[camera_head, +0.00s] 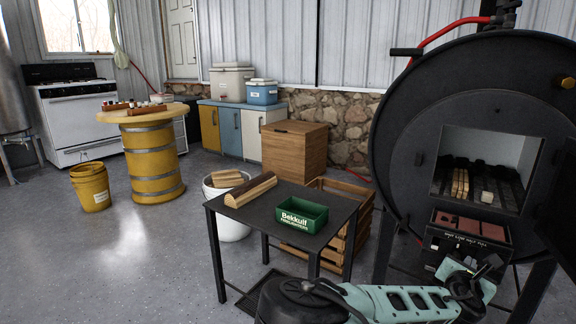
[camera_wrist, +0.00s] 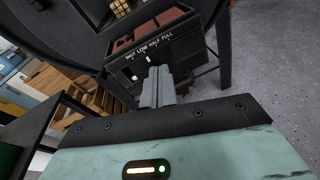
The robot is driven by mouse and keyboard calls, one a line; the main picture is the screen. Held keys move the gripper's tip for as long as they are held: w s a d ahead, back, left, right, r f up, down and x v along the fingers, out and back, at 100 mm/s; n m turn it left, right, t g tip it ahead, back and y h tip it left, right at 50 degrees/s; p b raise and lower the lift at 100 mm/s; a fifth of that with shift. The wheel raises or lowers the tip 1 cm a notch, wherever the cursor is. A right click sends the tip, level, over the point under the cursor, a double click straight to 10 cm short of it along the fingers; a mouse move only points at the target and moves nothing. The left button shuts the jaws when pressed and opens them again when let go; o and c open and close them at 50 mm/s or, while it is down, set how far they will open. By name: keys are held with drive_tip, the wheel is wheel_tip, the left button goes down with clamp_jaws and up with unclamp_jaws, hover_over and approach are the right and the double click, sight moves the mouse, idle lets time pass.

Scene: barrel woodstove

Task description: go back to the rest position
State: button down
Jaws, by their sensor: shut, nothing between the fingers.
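My gripper (camera_wrist: 157,85) is shut and empty in the wrist view, with its grey fingers together. They point at the front of a black drawer box (camera_wrist: 172,42) marked with words such as LOW, HALF and FULL, and overlap its lower part; I cannot tell whether they touch it. In the head view my arm reaches right across the bottom edge, and its end is just below the same box (camera_head: 440,245). The black barrel stove (camera_head: 400,130) stands above, its firebox open. Wooden sticks (camera_head: 460,184) and a small pale block (camera_head: 487,197) lie on the grate inside.
A dark table (camera_head: 262,229) left of the stove holds a split log (camera_head: 250,190) and a green Bekkulf box (camera_head: 301,215). A wooden crate (camera_head: 362,222) and white bucket (camera_head: 232,230) stand by it. The open stove door (camera_head: 562,190) is at right.

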drive_tip(key=s+a+f+m+g+y, duration=0.4)
drive_tip(key=s+a+f+m+g, duration=0.5)
drive_tip(key=s+f+m, duration=0.3)
drive_tip(key=s+a+r+m+g+y, duration=0.25)
drive_tip(key=s+a+r, duration=0.25)
drive_tip(key=a, duration=0.3)
drive_tip(key=s+a+r+m+g+y, duration=0.1)
drive_tip(key=s+a+r+y, duration=0.3)
drive_tip(key=a, duration=0.5)
drive_tip(key=s+a+r+m, duration=0.1)
drive_tip(key=s+a+r, duration=0.1)
drive_tip(key=s+r, duration=0.5)
drive_tip(key=s+a+r+m, duration=0.15)
drive_tip(key=s+r, duration=0.25)
drive_tip(key=r, duration=0.4)
wheel_tip(320, 180, up, 33)
drive_tip(key=p, duration=3.3)
drive_tip(key=shift+t+y, duration=0.25)
